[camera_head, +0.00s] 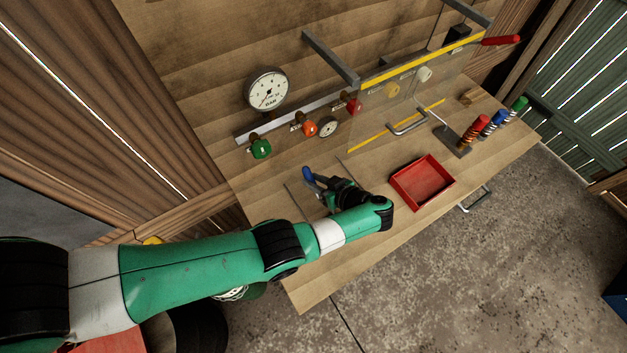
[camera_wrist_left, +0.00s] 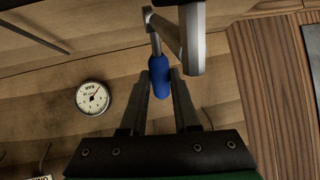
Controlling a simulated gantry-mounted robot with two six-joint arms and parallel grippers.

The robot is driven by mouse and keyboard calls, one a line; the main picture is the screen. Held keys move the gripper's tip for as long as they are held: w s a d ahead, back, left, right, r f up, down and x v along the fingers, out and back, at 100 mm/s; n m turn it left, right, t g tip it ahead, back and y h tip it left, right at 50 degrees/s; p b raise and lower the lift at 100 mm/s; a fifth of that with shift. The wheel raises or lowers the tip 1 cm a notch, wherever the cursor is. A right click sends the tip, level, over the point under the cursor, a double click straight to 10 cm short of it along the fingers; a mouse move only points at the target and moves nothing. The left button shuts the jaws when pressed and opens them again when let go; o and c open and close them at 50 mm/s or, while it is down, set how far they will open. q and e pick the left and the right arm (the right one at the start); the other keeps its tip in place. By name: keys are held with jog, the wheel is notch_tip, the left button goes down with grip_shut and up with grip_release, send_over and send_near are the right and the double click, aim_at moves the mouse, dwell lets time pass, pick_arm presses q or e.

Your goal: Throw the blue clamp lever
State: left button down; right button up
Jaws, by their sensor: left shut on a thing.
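The blue clamp lever (camera_wrist_left: 160,78) shows in the left wrist view as a blue grip on a metal rod, joined to a grey metal clamp arm (camera_wrist_left: 190,35). My left gripper (camera_wrist_left: 159,90) has its two fingers on either side of the blue grip and is shut on it. In the head view the blue lever (camera_head: 309,178) sticks up just left of my left gripper (camera_head: 318,186), over the wooden bench. The clamp's base is mostly hidden behind my gripper and wrist. My right gripper is not in view.
A red tray (camera_head: 422,182) lies on the bench right of my left wrist. A pressure gauge (camera_head: 267,89) and green (camera_head: 261,149), orange (camera_head: 310,128) and red (camera_head: 354,106) knobs are on the back panel. Coloured-handled tools (camera_head: 479,130) stand at the right. The bench's front stretch is clear.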

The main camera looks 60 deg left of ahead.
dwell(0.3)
pick_arm(q)
jog(key=c, duration=0.7)
grip_release()
jog(key=shift+o, duration=0.2)
jog(key=b+v, duration=0.1)
jog(key=v, duration=1)
jog(key=shift+d+r, duration=0.15)
jog(key=shift+d, duration=0.1)
